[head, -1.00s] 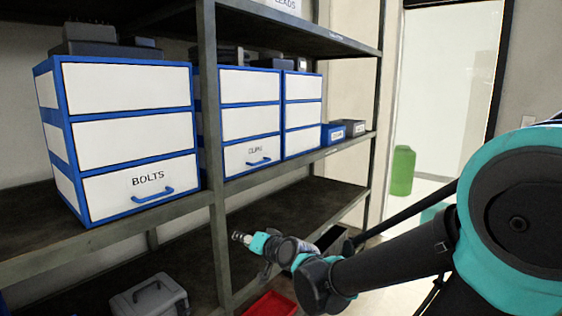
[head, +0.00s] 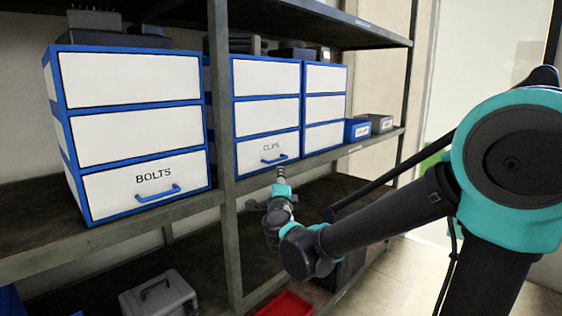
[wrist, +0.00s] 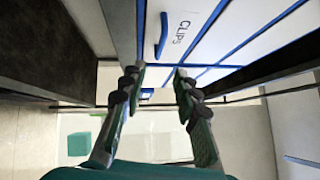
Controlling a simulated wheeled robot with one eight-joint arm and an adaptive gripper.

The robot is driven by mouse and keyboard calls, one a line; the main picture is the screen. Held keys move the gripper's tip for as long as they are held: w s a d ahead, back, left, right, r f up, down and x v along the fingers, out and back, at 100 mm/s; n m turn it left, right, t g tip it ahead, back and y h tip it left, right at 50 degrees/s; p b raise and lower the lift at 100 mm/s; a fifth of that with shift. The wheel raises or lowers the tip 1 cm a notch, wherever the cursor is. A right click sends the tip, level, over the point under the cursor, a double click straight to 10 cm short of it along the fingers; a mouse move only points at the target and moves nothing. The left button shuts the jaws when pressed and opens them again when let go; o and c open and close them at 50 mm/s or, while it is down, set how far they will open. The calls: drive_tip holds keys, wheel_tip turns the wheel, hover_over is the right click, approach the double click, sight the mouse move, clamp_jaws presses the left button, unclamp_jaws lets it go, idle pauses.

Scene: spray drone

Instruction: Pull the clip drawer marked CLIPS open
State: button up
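The clip drawer (head: 268,152), white with a blue frame and marked CLIPS, is the bottom drawer of the middle cabinet on the shelf. It is closed. Its blue handle (head: 274,160) is below the label. In the wrist view the label and the blue handle (wrist: 163,36) show at the top, above and ahead of the fingers. My gripper (head: 280,172) is just below and in front of the handle, apart from it. In the wrist view my gripper (wrist: 157,72) has its two fingers spread, with nothing between them.
A cabinet marked BOLTS (head: 140,185) stands to the left, past a shelf post (head: 226,190). Small blue (head: 357,129) and grey (head: 381,123) bins sit to the right. The shelf edge (head: 330,153) runs close to my gripper. A grey case (head: 160,298) and red tray (head: 286,304) are below.

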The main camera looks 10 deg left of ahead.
sight(279, 160)
drive_tip(key=w, duration=0.4)
drive_tip(key=w+a+r, duration=0.1)
drive_tip(key=w, duration=0.4)
drive_tip(key=w+r, duration=0.1)
drive_tip(key=w, duration=0.4)
drive_tip(key=shift+a, duration=0.35)
drive_tip(key=shift+s, duration=0.1)
clamp_jaws()
